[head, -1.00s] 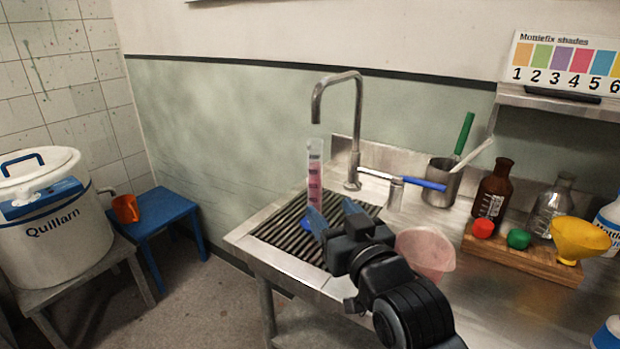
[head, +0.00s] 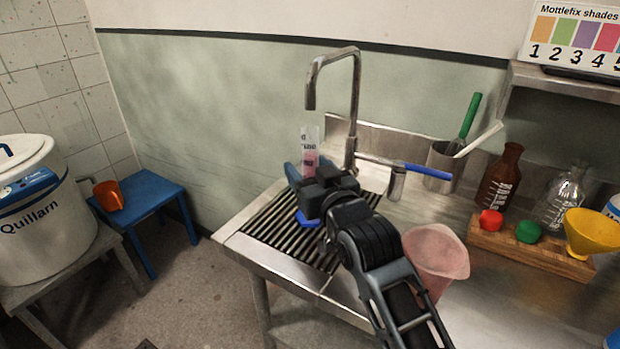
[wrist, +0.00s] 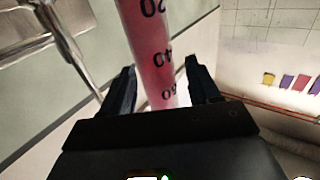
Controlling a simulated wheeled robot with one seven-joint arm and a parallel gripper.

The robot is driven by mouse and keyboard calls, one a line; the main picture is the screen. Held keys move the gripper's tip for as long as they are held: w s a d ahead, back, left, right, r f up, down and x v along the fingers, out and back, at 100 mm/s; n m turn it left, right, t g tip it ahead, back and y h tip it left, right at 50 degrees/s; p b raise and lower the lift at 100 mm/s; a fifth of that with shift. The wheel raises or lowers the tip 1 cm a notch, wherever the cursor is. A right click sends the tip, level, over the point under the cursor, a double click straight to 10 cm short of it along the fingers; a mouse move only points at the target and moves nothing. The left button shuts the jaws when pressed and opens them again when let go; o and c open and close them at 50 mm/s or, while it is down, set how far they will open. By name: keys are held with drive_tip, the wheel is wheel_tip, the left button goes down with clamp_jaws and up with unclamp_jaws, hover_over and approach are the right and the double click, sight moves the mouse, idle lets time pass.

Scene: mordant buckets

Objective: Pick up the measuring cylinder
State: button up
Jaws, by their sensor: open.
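The measuring cylinder (head: 310,145) is clear with pink liquid and stands upright on a blue base (head: 306,219) on the ribbed drainer of the sink unit. My gripper (head: 306,172) is at the cylinder and hides its middle in the head view. In the wrist view, the cylinder (wrist: 150,50) with its dark scale numbers runs between the two open fingers of my gripper (wrist: 160,88). A gap shows beside the right finger; whether the left finger touches the cylinder I cannot tell.
The tap (head: 355,110) rises just behind and right of the cylinder. A pink translucent beaker (head: 436,255) stands under my arm's right side. The ribbed drainer (head: 275,232) is clear at left.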

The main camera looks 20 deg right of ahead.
drive_tip(key=shift+w, duration=0.7)
drive_tip(key=shift+c, duration=0.3)
clamp_jaws()
